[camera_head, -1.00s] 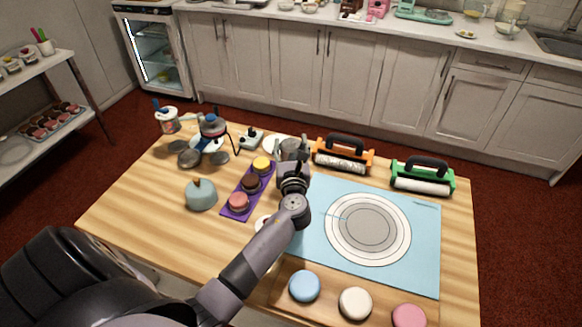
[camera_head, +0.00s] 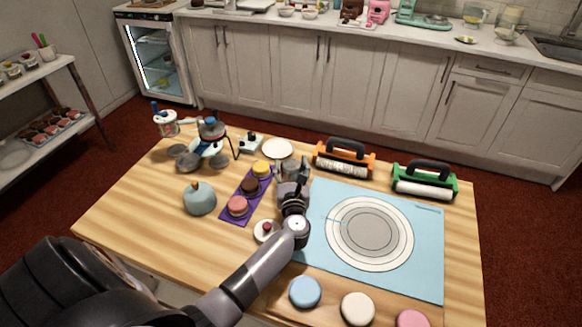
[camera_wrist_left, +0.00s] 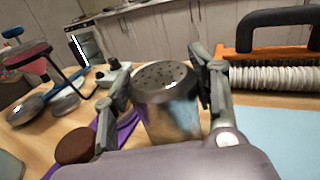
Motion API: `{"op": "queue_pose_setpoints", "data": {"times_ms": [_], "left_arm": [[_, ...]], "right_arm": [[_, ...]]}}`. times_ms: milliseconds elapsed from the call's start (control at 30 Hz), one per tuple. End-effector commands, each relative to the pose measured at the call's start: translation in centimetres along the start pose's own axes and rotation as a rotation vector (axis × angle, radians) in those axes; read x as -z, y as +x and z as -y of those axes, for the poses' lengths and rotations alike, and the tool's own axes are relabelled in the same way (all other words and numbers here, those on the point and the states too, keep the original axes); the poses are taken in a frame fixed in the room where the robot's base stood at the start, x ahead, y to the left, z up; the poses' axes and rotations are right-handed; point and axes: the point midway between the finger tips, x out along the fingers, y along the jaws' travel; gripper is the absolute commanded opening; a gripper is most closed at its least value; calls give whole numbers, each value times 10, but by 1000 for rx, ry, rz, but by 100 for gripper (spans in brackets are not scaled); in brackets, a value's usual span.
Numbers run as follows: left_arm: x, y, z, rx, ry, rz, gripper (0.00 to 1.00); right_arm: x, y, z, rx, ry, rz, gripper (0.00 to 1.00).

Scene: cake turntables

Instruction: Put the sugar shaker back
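The sugar shaker (camera_wrist_left: 168,100) is a metal cylinder with a dark, perforated lid, upright between the fingers of my left gripper (camera_wrist_left: 165,85). The gripper appears shut on its sides. In the head view, the shaker (camera_head: 294,169) shows at the end of my left gripper (camera_head: 292,180), by the mat's left edge. Whether its base touches the table is hidden. A round white plate (camera_head: 277,148) lies empty behind it, up and to the left. My right gripper is not in view.
A purple tray with several macarons (camera_head: 238,206) is left of the gripper. The blue mat (camera_head: 425,270) is to the right. Orange (camera_head: 345,146) and green (camera_head: 428,168) roller tools stand behind. A teal-grey pot (camera_head: 200,199) stands farther left.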

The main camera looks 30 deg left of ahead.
Motion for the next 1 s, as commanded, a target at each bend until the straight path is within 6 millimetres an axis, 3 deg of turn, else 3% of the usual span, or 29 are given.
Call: {"op": "queue_pose_setpoints", "data": {"times_ms": [233,600,767,1000], "left_arm": [[0,0,0,1,0,-1,72],[-5,0,1,1,0,-1,72],[-1,-26,1,3,-2,-3,72],[-1,-79,1,2,-2,-3,72]], "right_arm": [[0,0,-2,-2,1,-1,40],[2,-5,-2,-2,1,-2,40],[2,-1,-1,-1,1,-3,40],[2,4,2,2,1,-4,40]]}}
